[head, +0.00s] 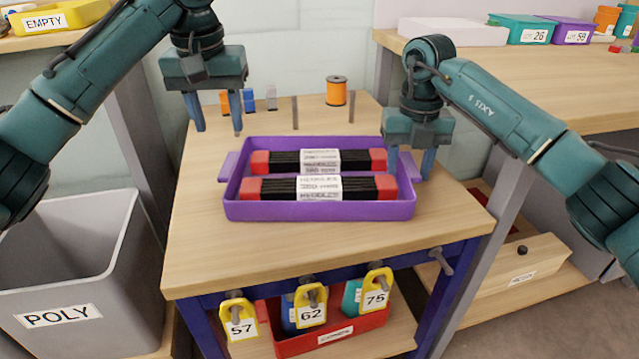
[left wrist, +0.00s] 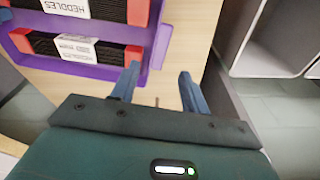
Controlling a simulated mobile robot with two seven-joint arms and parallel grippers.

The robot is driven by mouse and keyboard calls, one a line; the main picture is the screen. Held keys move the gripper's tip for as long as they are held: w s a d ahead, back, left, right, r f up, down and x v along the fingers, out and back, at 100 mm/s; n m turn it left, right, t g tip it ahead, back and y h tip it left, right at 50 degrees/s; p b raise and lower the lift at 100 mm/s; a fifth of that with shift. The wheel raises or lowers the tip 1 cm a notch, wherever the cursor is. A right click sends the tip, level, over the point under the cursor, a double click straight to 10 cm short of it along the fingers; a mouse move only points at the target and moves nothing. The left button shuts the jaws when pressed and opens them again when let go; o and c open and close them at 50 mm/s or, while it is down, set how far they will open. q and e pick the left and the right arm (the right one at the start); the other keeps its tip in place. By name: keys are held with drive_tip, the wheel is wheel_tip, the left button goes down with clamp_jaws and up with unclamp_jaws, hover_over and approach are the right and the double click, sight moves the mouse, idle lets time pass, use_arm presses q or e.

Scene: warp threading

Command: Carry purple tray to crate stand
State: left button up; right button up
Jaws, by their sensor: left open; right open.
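The purple tray (head: 320,211) sits on a wooden table (head: 215,250) and holds two black bundles with red ends and white labels, the front bundle (head: 270,188) and the rear bundle (head: 285,161). The tray has a handle on each side. My left gripper (head: 217,130) is open and empty, above and left of the tray. My right gripper (head: 410,172) is open, with its fingers around or beside the right handle; I cannot tell which. In the left wrist view, the tray (left wrist: 150,60) lies beyond my left fingers (left wrist: 158,88). I cannot make out a crate stand.
An orange spool (head: 336,91), small blocks and upright pegs stand behind the tray. A grey POLY bin (head: 70,270) is at left. Numbered yellow tags (head: 311,305) hang at the table's front, above a red box (head: 330,342). Another wooden bench (head: 560,80) is at right.

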wheel_tip(320, 180, up, 12)
idle(0.6)
